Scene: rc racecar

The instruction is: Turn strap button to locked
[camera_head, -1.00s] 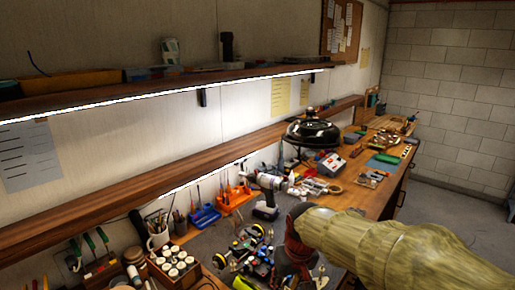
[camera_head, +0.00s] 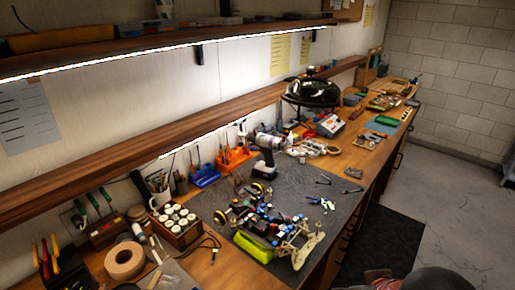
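The RC racecar (camera_head: 268,218), a cluster of dark, blue and red parts with yellow-rimmed wheels, sits on the dark work mat (camera_head: 345,170) on the bench. A bright green piece (camera_head: 254,246) and a pale beige frame (camera_head: 303,246) are at its near side. The strap button is too small to make out. My gripper is not in view; only a dark, reddish part, perhaps of my arm, shows at the bottom right edge.
A cordless drill (camera_head: 266,150) stands behind the car. A crate of white-topped jars (camera_head: 176,225) and a tape roll (camera_head: 125,260) lie to the left. Pliers (camera_head: 322,202) lie on the mat to the right. A wooden shelf (camera_head: 130,200) runs above the bench's back.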

